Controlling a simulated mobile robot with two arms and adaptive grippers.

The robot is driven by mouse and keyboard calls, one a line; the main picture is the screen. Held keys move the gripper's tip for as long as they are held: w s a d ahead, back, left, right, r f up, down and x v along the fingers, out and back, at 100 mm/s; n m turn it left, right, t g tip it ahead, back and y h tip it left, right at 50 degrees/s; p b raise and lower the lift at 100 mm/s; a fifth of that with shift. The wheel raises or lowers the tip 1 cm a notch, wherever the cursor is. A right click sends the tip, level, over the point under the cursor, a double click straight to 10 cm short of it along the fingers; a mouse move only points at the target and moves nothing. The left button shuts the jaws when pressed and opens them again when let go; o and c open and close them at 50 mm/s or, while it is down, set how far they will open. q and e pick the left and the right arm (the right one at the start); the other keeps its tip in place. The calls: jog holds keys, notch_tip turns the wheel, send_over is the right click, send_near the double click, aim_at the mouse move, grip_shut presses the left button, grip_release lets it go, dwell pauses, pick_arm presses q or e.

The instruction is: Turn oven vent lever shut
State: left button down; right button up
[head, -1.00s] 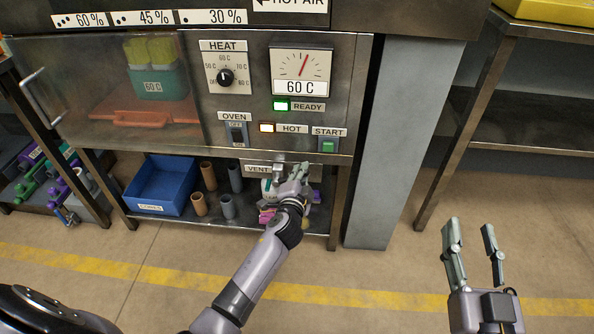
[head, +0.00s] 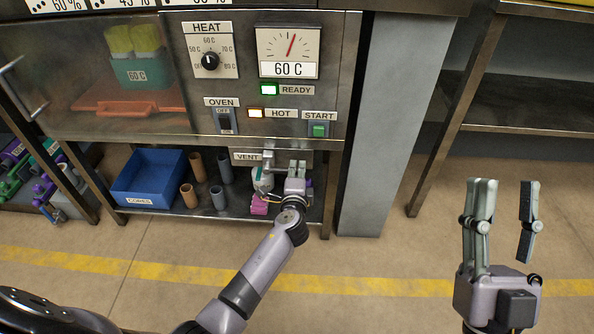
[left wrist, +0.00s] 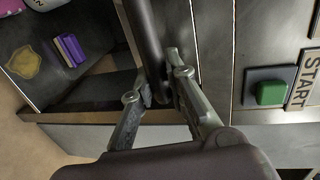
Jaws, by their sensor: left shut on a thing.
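The VENT label (head: 247,156) is on the lower edge of the oven front in the head view. A grey vent lever part (head: 268,159) shows just right of it. My left gripper (head: 297,172) is in front of the oven's lower edge, right of that part, and hides some of it. In the left wrist view, a dark bar (left wrist: 146,35), which looks like the lever, runs between the fingertips of my left gripper (left wrist: 163,80), which is shut on it. My right gripper (head: 502,205) is open and empty, at the right over the floor.
The green START button (head: 319,130) sits just above my left gripper. A blue bin (head: 150,180), several tubes and a pink item (head: 259,205) are on the shelf below. A grey post (head: 390,130) stands right of the oven. The floor in front is clear.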

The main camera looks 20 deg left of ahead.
dwell(0.3)
pick_arm(q)
jog(key=c, duration=1.5)
grip_release()
jog(key=shift+f, duration=0.1)
jog(key=shift+c, duration=0.2)
jog(key=shift+s, duration=0.1)
jog(key=v, duration=1.1)
jog(key=shift+s, duration=0.35)
jog(key=shift+d, duration=0.15)
